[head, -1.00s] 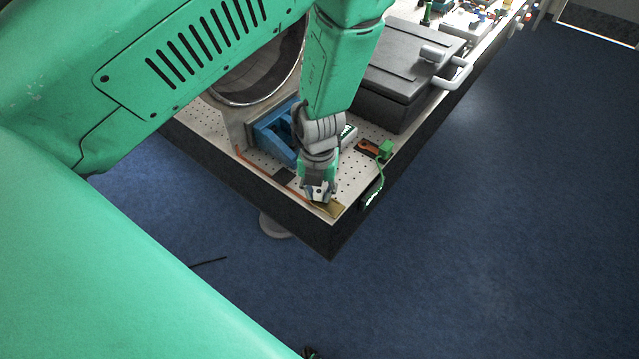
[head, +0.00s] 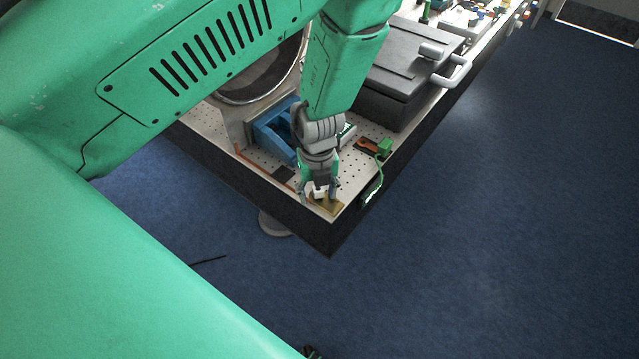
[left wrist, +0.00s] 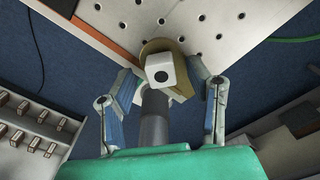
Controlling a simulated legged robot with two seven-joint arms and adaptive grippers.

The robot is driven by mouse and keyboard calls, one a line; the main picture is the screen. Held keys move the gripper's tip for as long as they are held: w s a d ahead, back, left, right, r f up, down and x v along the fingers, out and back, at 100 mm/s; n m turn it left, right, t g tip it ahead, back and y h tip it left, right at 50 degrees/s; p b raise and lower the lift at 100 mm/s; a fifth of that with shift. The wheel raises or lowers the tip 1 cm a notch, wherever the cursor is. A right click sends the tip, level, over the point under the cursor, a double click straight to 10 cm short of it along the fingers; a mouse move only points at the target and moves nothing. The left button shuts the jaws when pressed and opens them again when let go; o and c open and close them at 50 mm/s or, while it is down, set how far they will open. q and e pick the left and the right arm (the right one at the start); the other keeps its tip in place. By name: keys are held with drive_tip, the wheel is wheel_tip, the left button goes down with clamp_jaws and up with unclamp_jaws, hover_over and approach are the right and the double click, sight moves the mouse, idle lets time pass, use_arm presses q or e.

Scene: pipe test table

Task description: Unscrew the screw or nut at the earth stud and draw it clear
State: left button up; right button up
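My left gripper (head: 321,190) points down at the near corner of the perforated table, over a tan, brass-coloured plate (head: 331,207). In the left wrist view its two fingers (left wrist: 165,85) stand apart, one on each side of a white block (left wrist: 160,67) with a dark round hole. A dark grey cylinder (left wrist: 153,118) runs from the block towards the wrist. The tan plate (left wrist: 147,47) lies behind the block. The stud's thread is hidden, and I cannot tell whether the fingertips touch the block.
A blue bracket (head: 272,128) and a large round pipe end stand behind the gripper. A dark grey case (head: 400,75) is further back. A green connector (head: 384,146) with a green cable sits at the right edge. Blue floor lies beyond the table.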

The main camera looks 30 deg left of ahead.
use_arm(q)
drive_tip(key=o, duration=0.3)
drive_tip(key=shift+w, duration=0.1)
drive_tip(key=shift+r, duration=0.1)
drive_tip(key=shift+w+a, duration=0.2)
drive_tip(key=shift+w, duration=0.05)
drive_tip(key=m, duration=0.4)
drive_tip(key=shift+a+m, duration=0.1)
drive_tip(key=shift+m, duration=1.1)
drive_tip(key=shift+m, duration=1)
drive_tip(key=m, duration=0.4)
drive_tip(key=shift+m, duration=0.4)
